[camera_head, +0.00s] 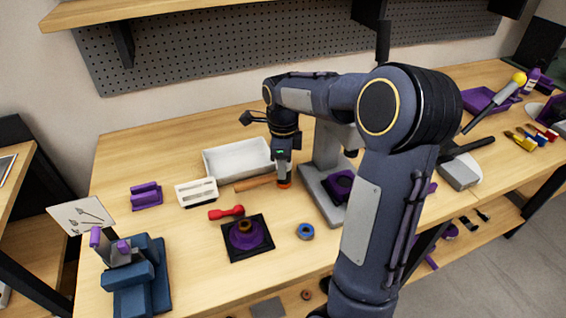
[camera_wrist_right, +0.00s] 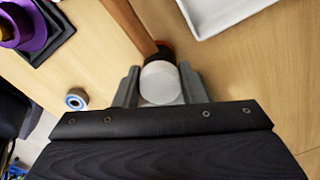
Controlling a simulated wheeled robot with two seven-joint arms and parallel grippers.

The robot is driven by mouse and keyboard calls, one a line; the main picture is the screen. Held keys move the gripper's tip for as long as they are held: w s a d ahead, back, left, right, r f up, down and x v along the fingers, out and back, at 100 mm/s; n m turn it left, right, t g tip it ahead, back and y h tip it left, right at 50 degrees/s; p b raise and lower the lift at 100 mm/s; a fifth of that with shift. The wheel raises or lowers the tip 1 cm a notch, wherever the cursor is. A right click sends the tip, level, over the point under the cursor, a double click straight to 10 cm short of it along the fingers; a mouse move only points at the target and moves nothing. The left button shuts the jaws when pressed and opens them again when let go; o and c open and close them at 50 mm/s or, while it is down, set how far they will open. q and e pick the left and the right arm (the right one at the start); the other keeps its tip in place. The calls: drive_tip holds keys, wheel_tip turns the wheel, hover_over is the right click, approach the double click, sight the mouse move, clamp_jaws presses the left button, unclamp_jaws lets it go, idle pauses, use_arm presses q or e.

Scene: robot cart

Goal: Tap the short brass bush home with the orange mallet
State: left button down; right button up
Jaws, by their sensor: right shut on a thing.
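The mallet has a wooden handle (camera_head: 255,183) and an orange head (camera_head: 285,184). My right gripper (camera_head: 283,172) points down at the head end. In the right wrist view my right gripper (camera_wrist_right: 158,88) is shut on the mallet head, whose pale round face (camera_wrist_right: 160,83) shows between the fingers. The handle (camera_wrist_right: 128,22) runs away from the fingers. I cannot tell if the mallet is clear of the table. A brass-coloured ring (camera_head: 244,226), seemingly the bush, sits on a purple round holder (camera_head: 246,239) on a black square tray (camera_head: 263,247). My left gripper is not in view.
A white tray (camera_head: 238,171) lies behind the mallet. A white slotted block (camera_head: 196,192), red tool (camera_head: 227,212) and blue ring (camera_head: 305,231) lie nearby. A grey press (camera_head: 327,165) stands right, a blue vise (camera_head: 140,285) front left.

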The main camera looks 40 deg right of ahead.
drive_tip(key=shift+r, duration=0.1)
